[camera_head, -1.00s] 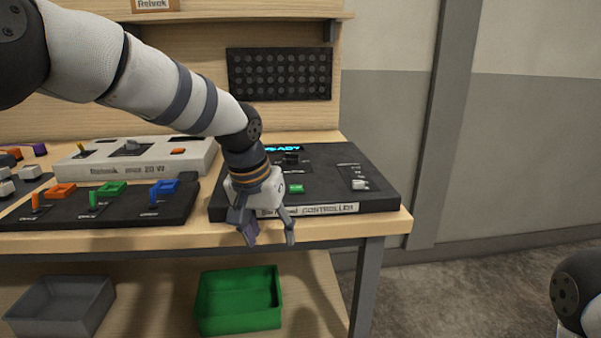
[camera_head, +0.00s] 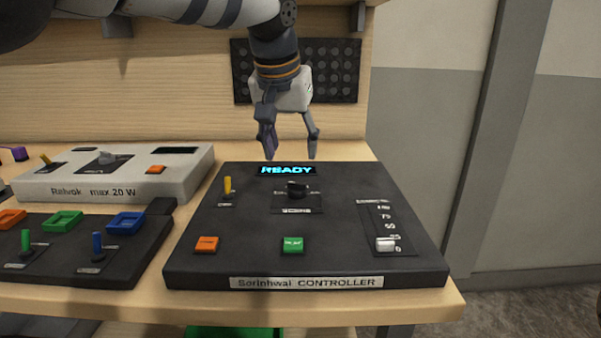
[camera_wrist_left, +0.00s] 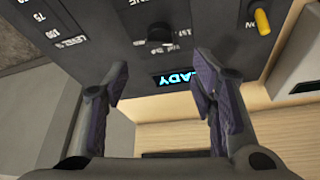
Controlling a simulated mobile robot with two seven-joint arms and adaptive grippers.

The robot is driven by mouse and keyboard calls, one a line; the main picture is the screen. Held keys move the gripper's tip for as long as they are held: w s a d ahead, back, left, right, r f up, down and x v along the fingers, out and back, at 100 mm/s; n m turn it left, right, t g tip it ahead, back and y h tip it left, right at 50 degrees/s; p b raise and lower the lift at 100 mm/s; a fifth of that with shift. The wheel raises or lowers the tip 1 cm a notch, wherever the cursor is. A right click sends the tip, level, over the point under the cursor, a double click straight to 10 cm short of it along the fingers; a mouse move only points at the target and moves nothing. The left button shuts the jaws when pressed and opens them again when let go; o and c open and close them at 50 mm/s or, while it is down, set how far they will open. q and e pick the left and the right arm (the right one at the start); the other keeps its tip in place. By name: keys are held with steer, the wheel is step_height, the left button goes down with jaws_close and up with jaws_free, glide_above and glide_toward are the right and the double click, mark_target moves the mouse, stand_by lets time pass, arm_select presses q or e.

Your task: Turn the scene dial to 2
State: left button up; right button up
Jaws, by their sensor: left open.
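The scene dial (camera_head: 297,189) is a black knob in the upper middle of the black controller (camera_head: 340,283), with a label plate below it. It also shows in the left wrist view (camera_wrist_left: 160,37), ahead of the fingers and upside down. The dial's exact setting is too small to read. The display (camera_head: 287,170) behind the dial reads READY in cyan. My left gripper (camera_head: 289,156) is open and empty, with its fingers pointing down above the display and behind the dial. Its two fingers also frame the lower part of the left wrist view (camera_wrist_left: 162,92). My right gripper is out of view.
The controller also has a yellow toggle (camera_head: 227,185), an orange button (camera_head: 206,244), a green button (camera_head: 293,244) and a white slider (camera_head: 385,243). A white box (camera_head: 120,181) and a black switch panel (camera_head: 70,262) stand left. A perforated panel (camera_head: 335,70) hangs behind.

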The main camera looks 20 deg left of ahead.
mark_target(297, 183)
arm_select(q)
steer(key=x, duration=0.9)
steer(key=shift+f, duration=0.15)
steer(key=c, duration=1.1)
